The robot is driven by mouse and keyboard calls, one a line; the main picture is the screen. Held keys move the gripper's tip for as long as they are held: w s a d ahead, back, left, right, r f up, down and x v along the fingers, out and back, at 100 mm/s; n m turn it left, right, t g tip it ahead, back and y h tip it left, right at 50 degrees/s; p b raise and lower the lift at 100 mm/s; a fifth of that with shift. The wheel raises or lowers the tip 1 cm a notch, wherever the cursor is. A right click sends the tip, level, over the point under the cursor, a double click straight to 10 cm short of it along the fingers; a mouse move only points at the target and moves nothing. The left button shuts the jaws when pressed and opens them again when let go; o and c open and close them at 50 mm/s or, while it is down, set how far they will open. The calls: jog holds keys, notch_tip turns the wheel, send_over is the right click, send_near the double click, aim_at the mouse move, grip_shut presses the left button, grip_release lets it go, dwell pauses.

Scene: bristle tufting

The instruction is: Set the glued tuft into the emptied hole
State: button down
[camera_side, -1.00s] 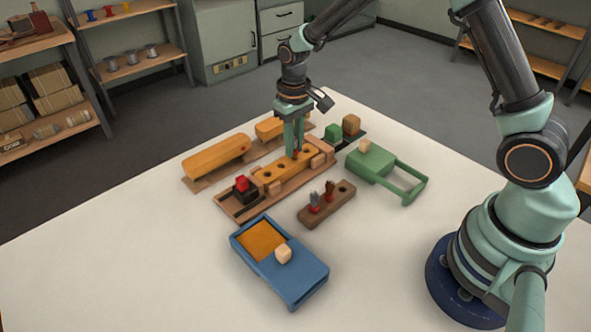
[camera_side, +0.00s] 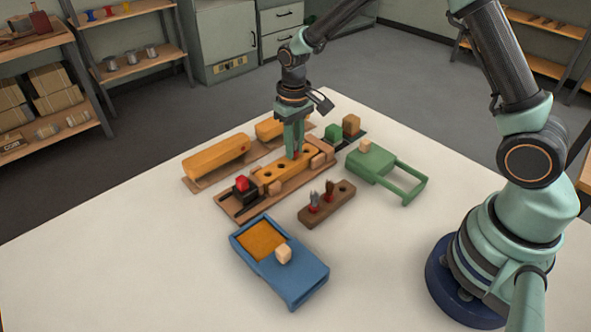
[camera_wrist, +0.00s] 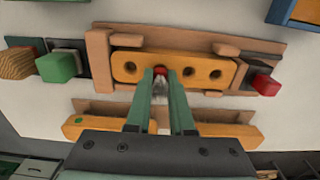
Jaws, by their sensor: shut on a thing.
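My gripper (camera_side: 293,154) is shut on a red-bound tuft (camera_wrist: 160,71) over the orange wooden block with a row of holes. The block (camera_side: 272,175) lies in a brown tray in the side view, and across the top middle of the wrist view (camera_wrist: 143,58). The tuft's red end is at the block, in line with the row, between open dark holes on both sides. The fingers hide most of the tuft and the spot beneath it, so I cannot tell how deep it sits.
A dark brown holder (camera_side: 341,201) with two red-banded tufts and an open hole stands in front. A blue box (camera_side: 303,283) with an orange inside is nearer the camera; a green box (camera_side: 371,161) lies right. A black block with a red top (camera_side: 243,189) sits left.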

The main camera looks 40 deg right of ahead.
jog(key=shift+f, duration=0.3)
dwell(0.5)
jog(key=c, duration=0.7)
grip_release()
jog(key=shift+o, duration=0.2)
jog(key=o, duration=0.4)
jog(key=shift+c, duration=0.2)
jog(key=shift+r, duration=0.1)
jog(key=shift+r, duration=3.4)
